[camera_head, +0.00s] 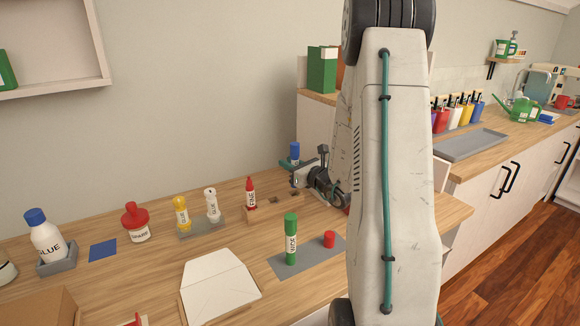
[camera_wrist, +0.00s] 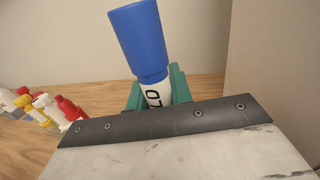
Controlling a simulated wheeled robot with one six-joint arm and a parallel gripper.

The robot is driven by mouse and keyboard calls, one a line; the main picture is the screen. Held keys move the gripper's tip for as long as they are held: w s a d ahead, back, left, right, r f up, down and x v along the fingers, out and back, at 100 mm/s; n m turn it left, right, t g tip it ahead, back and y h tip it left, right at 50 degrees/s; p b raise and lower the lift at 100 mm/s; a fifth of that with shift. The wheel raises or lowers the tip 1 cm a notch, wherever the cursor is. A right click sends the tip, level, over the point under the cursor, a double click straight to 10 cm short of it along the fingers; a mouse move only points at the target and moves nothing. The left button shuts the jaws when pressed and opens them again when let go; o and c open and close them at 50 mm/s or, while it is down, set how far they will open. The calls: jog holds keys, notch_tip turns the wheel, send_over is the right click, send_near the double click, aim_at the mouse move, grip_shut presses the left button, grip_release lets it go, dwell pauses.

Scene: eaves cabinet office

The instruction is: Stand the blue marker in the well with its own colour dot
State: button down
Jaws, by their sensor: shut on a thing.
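My gripper (camera_head: 295,174) is shut on the blue marker (camera_head: 294,151), above the far end of the wooden block. In the wrist view, the marker's large blue cap (camera_wrist: 140,40) points up and leans slightly left. The teal fingers of my gripper (camera_wrist: 158,97) close around its white lettered body, and its lower end is hidden. The wooden block with wells (camera_head: 262,214) lies along the bench. A red marker (camera_head: 250,194) stands upright at its left end, and dark wells show to the right. I cannot make out the colour dots.
A green glue stick (camera_head: 290,240) and a red cap (camera_head: 329,239) stand on a grey mat (camera_head: 284,266) in front of the block. Yellow (camera_head: 181,212) and white (camera_head: 212,205) bottles stand on a tray to its left. A white envelope (camera_head: 218,286) lies nearer.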

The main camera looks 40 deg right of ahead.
jog(key=w+a+r+n+g+y, duration=0.1)
jog(key=a+r+n+g+y, duration=0.1)
jog(key=a+r+n+y, duration=0.2)
jog(key=a+n+y, duration=0.2)
jog(key=a+y, duration=0.2)
jog(key=y, duration=0.1)
jog(key=shift+w+a+r, duration=0.15)
jog(key=shift+w+r, duration=0.1)
jog(key=shift+w, duration=0.1)
jog(key=shift+f, duration=0.15)
jog(key=shift+f, duration=2.75)
jog(key=shift+f, duration=0.15)
jog(key=shift+f, duration=0.35)
jog(key=shift+f, duration=1.65)
